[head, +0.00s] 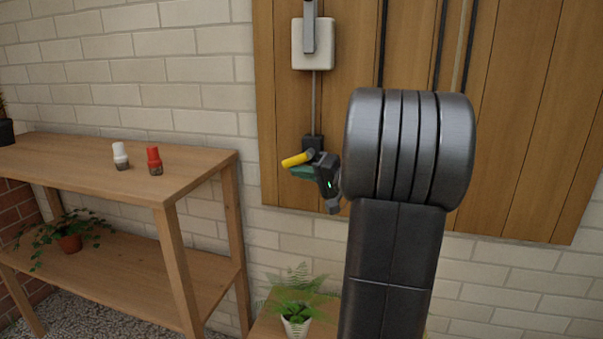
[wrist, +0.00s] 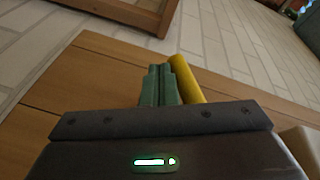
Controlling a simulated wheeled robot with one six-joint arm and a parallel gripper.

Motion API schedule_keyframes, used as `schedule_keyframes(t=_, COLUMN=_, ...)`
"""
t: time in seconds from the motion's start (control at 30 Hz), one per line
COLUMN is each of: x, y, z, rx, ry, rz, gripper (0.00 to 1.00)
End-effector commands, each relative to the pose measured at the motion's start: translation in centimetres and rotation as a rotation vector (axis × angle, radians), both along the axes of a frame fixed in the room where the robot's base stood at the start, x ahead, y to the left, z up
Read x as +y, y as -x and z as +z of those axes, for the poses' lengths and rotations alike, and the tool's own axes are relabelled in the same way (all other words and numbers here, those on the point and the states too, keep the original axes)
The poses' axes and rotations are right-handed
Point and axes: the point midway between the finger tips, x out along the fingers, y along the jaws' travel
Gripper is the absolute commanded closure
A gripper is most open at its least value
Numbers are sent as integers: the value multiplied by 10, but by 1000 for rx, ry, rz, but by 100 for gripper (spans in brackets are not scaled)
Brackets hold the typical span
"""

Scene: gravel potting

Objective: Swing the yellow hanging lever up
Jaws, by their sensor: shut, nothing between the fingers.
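The yellow lever (head: 296,159) sticks out to the left, its free end slightly lower, from a small dark box (head: 312,144) on the wooden wall panel. My gripper (head: 301,172), with green fingers, is just under the lever in the head view. The fingers are shut with nothing between them. In the wrist view the shut fingers (wrist: 160,84) lie close along the left side of the yellow lever (wrist: 189,80). I cannot tell whether they touch it. The lever's base is hidden behind my gripper's dark body in the wrist view.
A white switch box (head: 313,57) with a grey handle is above, joined by a conduit. A wooden shelf (head: 110,160) at left holds a white shaker (head: 120,156) and a red one (head: 154,160). A potted fern (head: 296,310) stands below. Bare brick wall lies between shelf and panel.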

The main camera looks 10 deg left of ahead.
Motion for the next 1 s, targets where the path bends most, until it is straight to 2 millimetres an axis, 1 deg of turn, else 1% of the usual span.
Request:
schedule_keyframes(t=0.83, x=0, y=0, z=0, rx=0, ry=0, rz=0, gripper=100)
schedule_keyframes(t=1.0, x=0, y=-1, z=-8, rx=0, ry=0, rz=0, gripper=100)
